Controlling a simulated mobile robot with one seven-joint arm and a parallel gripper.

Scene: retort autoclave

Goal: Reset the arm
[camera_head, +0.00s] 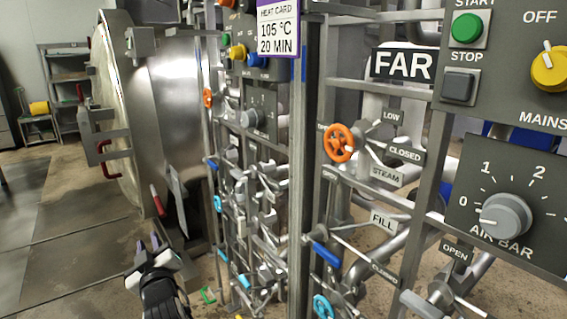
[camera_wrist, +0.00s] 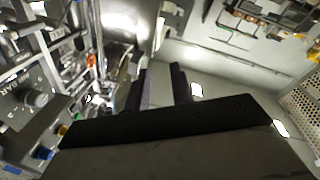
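My gripper (camera_head: 154,255) shows at the lower left of the head view, in front of the panel frame and low beside the autoclave. Its two fingers stand apart with a gap between them and nothing in the gap. In the wrist view the two dark fingers of my gripper (camera_wrist: 163,88) point away from the camera, also apart and empty. My arm runs down out of the bottom of the head view.
The round autoclave door (camera_head: 117,115) stands at the left. The control frame holds an orange steam wheel (camera_head: 339,143), a blue fill lever (camera_head: 325,254) and an air dial (camera_head: 505,216). Shelves (camera_head: 70,85) stand at the back left. Floor at left is clear.

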